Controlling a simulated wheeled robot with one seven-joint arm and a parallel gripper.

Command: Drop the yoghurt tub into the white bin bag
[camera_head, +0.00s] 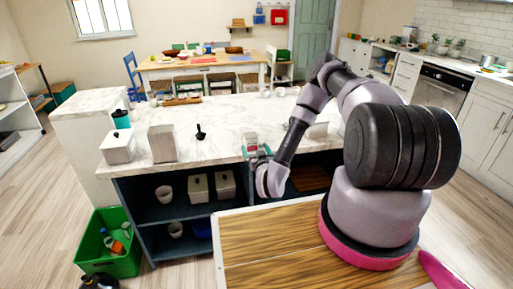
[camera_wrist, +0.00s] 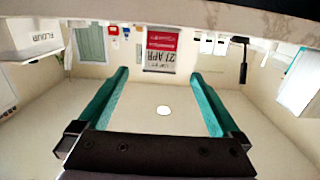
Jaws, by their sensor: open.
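My gripper (camera_head: 257,151) is open at the front edge of the marble counter, its teal fingers pointing away from me. A small white-and-red container (camera_head: 251,139), which looks like the yoghurt tub, stands on the counter just at or beyond the fingertips. I cannot make out a white bin bag in either view.
Open shelves below hold pots. A green crate (camera_head: 92,262) with bottles sits on the floor at left. A wooden table (camera_head: 205,65) stands behind.

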